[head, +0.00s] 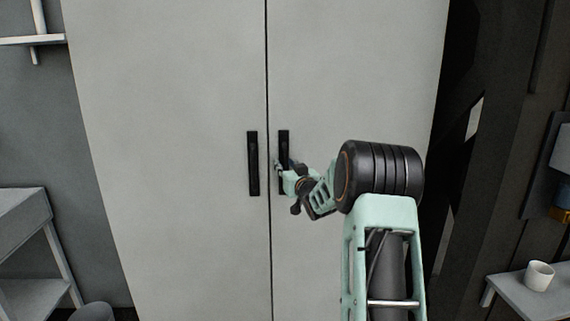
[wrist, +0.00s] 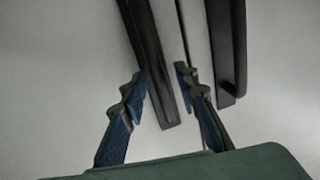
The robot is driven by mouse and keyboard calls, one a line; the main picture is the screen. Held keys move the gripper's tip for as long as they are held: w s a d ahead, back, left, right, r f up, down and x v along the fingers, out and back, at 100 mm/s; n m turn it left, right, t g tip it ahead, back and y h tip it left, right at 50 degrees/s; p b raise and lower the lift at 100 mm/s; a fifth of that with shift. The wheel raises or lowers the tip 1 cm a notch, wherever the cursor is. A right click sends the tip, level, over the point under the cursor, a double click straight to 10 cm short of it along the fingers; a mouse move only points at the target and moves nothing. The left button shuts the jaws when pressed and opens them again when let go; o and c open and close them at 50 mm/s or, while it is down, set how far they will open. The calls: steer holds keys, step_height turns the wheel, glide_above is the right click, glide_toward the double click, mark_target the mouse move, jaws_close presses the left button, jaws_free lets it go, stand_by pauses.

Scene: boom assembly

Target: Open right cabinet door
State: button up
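The tall pale cabinet has two doors with a vertical seam between them. The right door (head: 365,80) is shut, flush with the left door (head: 175,110). The black bar handle of the right door (head: 284,140) is partly hidden behind my gripper (head: 283,170). In the wrist view, my gripper (wrist: 160,80) is open, with one finger on each side of that handle (wrist: 152,60). The left finger in that view looks close to the handle; a gap shows beside the other finger. Whether either touches cannot be told.
The left door's handle (head: 253,163) is close beside the seam; it also shows in the wrist view (wrist: 229,50). A grey shelf unit (head: 25,215) stands left. A white mug (head: 539,275) sits on a small table (head: 515,297) at lower right.

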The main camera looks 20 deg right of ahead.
steer(key=shift+w, duration=0.45)
jaws_close()
